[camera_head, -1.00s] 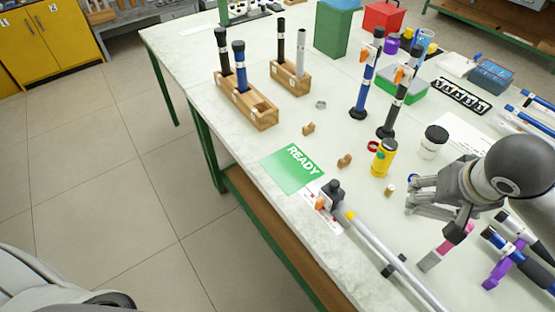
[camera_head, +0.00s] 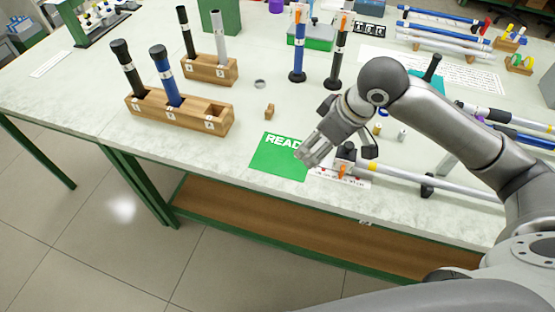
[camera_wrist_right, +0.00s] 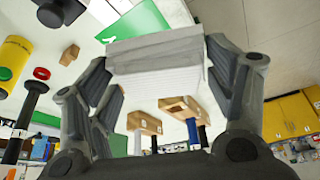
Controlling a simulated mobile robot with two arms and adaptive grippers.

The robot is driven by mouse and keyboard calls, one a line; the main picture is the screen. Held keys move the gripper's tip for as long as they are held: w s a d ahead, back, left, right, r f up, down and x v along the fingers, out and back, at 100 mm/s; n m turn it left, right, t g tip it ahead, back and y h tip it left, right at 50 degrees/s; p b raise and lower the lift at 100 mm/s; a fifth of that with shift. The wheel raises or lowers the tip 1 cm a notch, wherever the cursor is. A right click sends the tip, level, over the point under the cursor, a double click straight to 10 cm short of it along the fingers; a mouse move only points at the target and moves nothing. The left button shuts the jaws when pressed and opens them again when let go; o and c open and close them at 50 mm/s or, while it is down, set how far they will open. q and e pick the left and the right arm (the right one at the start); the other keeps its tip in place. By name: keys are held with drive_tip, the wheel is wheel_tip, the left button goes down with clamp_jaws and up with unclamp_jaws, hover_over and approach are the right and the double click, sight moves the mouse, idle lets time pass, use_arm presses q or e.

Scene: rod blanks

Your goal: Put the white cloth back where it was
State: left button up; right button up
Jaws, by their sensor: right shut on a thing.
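My right gripper (camera_head: 308,152) is above the right part of the green READY card (camera_head: 274,161), near the front edge of the table. In the right wrist view, my right gripper (camera_wrist_right: 158,95) is shut on the white cloth (camera_wrist_right: 155,68), a folded block with layered edges between the fingers. In the head view I cannot clearly make out the cloth at the fingers. The green card also shows behind the cloth in the wrist view (camera_wrist_right: 144,22). My left gripper is not in view.
A wooden rack (camera_head: 205,117) with black and blue rods stands left of the card, and a second rack (camera_head: 212,73) behind it. A long silver rod (camera_head: 430,178) lies right of the gripper.

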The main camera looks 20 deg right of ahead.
drive_tip(key=d+f+n+b, duration=0.1)
drive_tip(key=n, duration=0.1)
drive_tip(key=d+f+n+g+y+b, duration=0.1)
drive_tip(key=f, duration=0.1)
drive_tip(key=shift+w+d+f+n, duration=0.15)
drive_tip(key=shift+f+n, duration=0.15)
drive_tip(key=shift+n, duration=0.1)
drive_tip(key=shift+w+f, duration=0.1)
drive_tip(key=w+a+f+p, duration=0.2)
drive_tip(key=w+a+f, duration=0.2)
drive_tip(key=w, duration=0.5)
hover_over(281, 155)
drive_tip(key=s+d, duration=0.1)
wheel_tip(281, 155, down, 5)
drive_tip(key=shift+s+d+r, duration=0.1)
drive_tip(key=shift+s+d, duration=0.05)
drive_tip(key=shift+w+f, duration=0.25)
drive_tip(key=shift+f, duration=0.1)
wheel_tip(281, 155, down, 3)
drive_tip(key=shift+w+p, duration=0.1)
drive_tip(key=shift+p, duration=0.3)
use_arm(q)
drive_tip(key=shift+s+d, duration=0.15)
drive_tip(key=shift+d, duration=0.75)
use_arm(e)
drive_tip(key=shift+f, duration=0.2)
